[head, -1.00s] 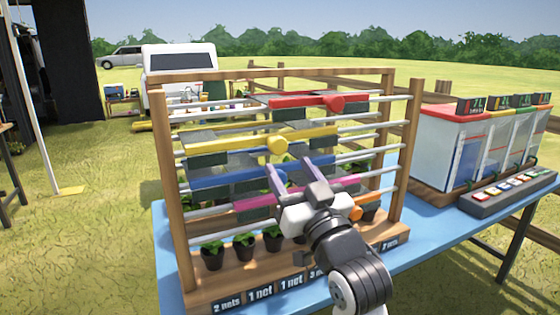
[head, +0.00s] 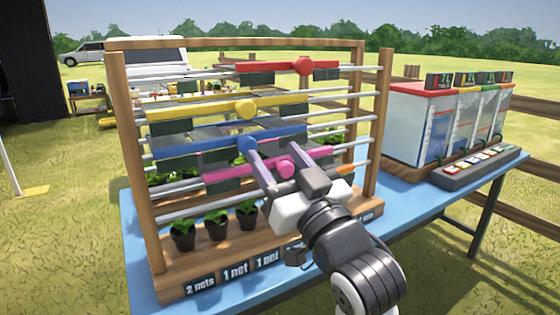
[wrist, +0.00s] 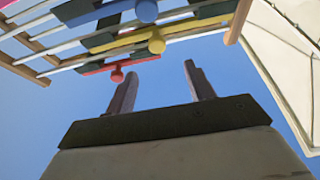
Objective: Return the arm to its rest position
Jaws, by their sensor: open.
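My gripper (head: 272,168) is in front of the wooden rack in the head view, overlapping its blue and magenta bars. Its two fingers are spread apart with nothing between them. In the wrist view the open fingers (wrist: 158,85) stand against blue sky, with the rack's rods and coloured bars above them. My arm reaches in from the lower right of the head view. Whether the fingers touch the rack cannot be told from the head view, but the wrist view shows a gap.
The wooden rack (head: 131,160) with red, yellow, blue and magenta knobbed bars stands on a blue table (head: 420,212). Potted plants (head: 216,226) sit along its base. A white box unit (head: 405,128) and a button panel (head: 462,172) are to the right. Grass is open at left.

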